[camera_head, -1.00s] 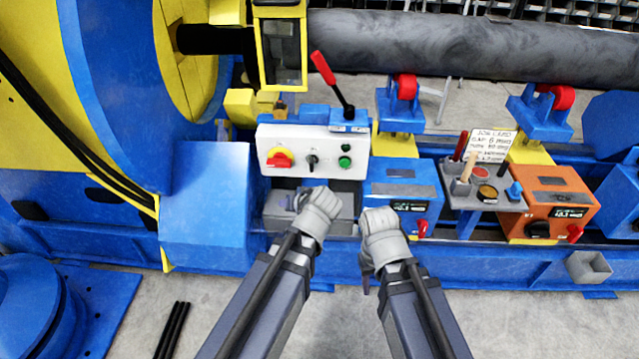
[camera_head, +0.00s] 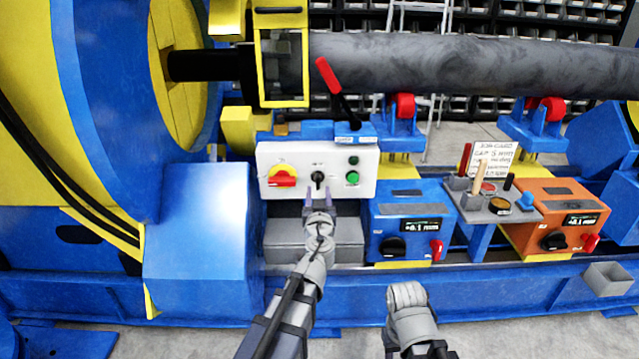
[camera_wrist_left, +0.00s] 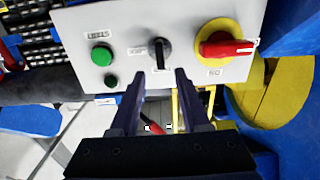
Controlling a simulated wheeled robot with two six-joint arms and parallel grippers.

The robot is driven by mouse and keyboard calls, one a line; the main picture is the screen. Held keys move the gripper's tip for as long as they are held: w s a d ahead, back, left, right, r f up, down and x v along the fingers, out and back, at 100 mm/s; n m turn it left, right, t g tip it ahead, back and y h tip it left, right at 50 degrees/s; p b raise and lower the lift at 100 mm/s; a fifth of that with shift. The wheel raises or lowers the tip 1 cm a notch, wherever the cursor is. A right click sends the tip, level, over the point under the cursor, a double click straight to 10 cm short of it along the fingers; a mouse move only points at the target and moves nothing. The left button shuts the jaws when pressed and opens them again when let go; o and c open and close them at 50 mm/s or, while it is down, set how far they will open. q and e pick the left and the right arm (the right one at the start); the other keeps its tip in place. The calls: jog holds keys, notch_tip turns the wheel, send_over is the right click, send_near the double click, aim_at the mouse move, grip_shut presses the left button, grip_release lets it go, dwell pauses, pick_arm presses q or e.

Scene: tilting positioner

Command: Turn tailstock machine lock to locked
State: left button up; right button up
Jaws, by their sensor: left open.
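A white control panel (camera_head: 360,165) stands behind a grey block. It carries a red rotary handle on a yellow disc (camera_head: 282,178), a small black selector switch (camera_head: 318,177) and two green buttons (camera_head: 352,178). I cannot read which control is named the tailstock machine lock. My left gripper (camera_head: 319,201) is open just below the black switch, its fingers pointing at it. In the left wrist view the black switch (camera_wrist_left: 159,52) lies just beyond and between the open fingertips (camera_wrist_left: 160,82), apparently not gripped. My right gripper (camera_head: 405,296) is low at the front; its fingers are hidden.
A lever with a red grip (camera_head: 328,75) rises above the panel. A blue box (camera_head: 410,225) and an orange box (camera_head: 555,215) with knobs stand to the right, with a tool tray (camera_head: 495,210) between them. A blue housing (camera_head: 200,230) is close on the left.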

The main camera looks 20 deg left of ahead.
aim_at(318, 182)
pick_arm(q)
jog(key=x, duration=0.7)
jog(key=shift+w+a, duration=0.1)
jog(key=shift+w, duration=0.25)
jog(key=shift+s, duration=0.1)
grip_shut()
